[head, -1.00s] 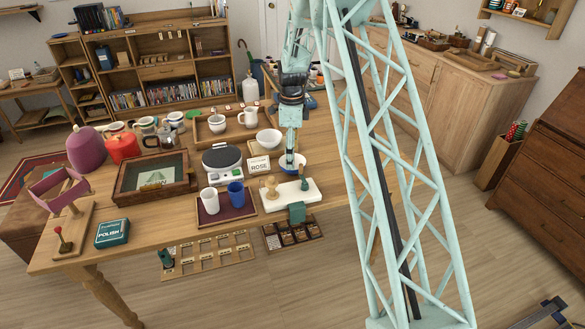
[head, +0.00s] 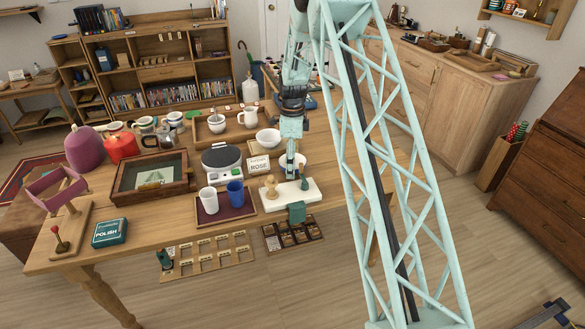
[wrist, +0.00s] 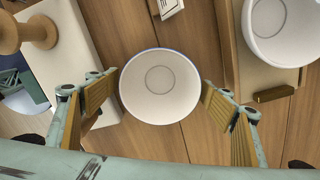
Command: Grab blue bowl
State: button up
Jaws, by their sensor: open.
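The blue bowl (head: 301,161) stands on the table behind the white board, partly hidden by my gripper (head: 291,172). In the wrist view, the blue bowl (wrist: 160,86) is seen from above, with a white inside and a thin blue rim. It looks empty. My gripper (wrist: 159,90) is open, with one finger on the left and one on the right of the bowl. The fingertips appear close to the rim; I cannot tell whether they touch it or how far above it they are.
A white bowl (head: 268,138) sits just behind and left; it fills the upper right of the wrist view (wrist: 283,22). The white board (head: 299,198) with a wooden spool (head: 270,184) is in front. A ROSE card (head: 259,165) stands left. The table right of the bowl looks clear.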

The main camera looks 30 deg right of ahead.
jog(key=shift+c, duration=0.5)
jog(key=c, duration=0.9)
jog(key=shift+r, duration=0.2)
jog(key=shift+r+p, duration=1.2)
jog(key=shift+r, duration=3.65)
